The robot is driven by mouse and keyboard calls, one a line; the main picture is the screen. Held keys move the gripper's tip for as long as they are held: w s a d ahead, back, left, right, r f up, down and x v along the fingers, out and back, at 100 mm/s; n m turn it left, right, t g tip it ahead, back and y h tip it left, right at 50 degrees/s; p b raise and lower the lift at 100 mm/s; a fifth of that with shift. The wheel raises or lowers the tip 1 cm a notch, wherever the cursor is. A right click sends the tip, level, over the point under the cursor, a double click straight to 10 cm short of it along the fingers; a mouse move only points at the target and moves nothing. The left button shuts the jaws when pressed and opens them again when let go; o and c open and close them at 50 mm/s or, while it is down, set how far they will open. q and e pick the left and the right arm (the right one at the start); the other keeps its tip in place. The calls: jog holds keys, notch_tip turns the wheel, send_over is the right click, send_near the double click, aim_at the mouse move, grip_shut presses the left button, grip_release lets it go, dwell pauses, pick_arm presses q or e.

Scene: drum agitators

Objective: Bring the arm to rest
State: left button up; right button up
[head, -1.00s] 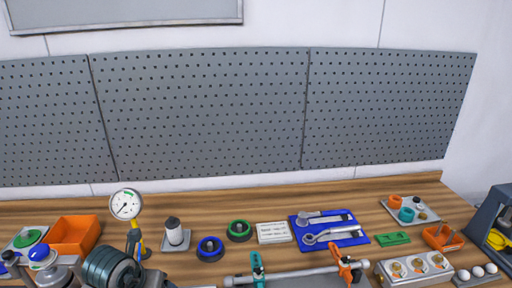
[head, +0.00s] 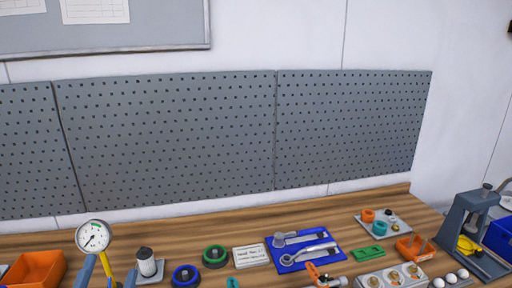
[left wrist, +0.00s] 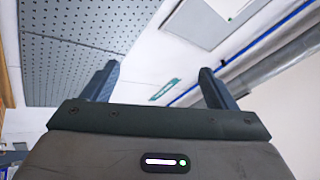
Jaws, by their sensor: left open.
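My left gripper (head: 111,266) shows at the bottom left of the head view, as two blue-grey fingertips pointing up. They stand apart with nothing seen held between them. In the head view the dial gauge (head: 93,236) with its yellow stem is close to the fingers; I cannot tell the distance between them. In the left wrist view the gripper (left wrist: 155,78) is open and empty, pointing up towards the pegboard, ceiling and pipes. The rest of the left arm is hidden below the head view. My right gripper is not in view.
A pegboard (head: 180,140) stands behind. The space above the bench looks clear.

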pick_arm(q)
jog(key=s+a+f+n+g+y, duration=0.2)
jog(key=a+f+n+g+y, duration=0.1)
jog(key=f+n+g, duration=0.4)
jog(key=s+a+f+n+g+y, duration=0.3)
jog(key=a+f+n, duration=0.1)
jog(key=f, duration=0.6)
jog(key=s+d+f+n+g+h, duration=0.1)
jog(key=s+d+f+g+h, duration=0.5)
jog(key=s+f+g, duration=0.6)
notch_tip(320, 180, down, 35)
jog(key=s+a+t+y+b, duration=0.1)
jog(key=a+b, duration=0.1)
jog(key=b, duration=0.3)
jog(key=s+f+b, duration=0.2)
jog(key=s+f, duration=0.7)
jog(key=f, duration=0.3)
jog(key=s+a+f+g+b, duration=0.1)
jog(key=s+f+b, duration=0.1)
jog(key=s+f, duration=0.8)
notch_tip(320, 180, down, 3)
jog(key=shift+s+r+n, duration=0.15)
jog(key=shift+s+n, duration=0.05)
jog(key=shift+n, duration=0.1)
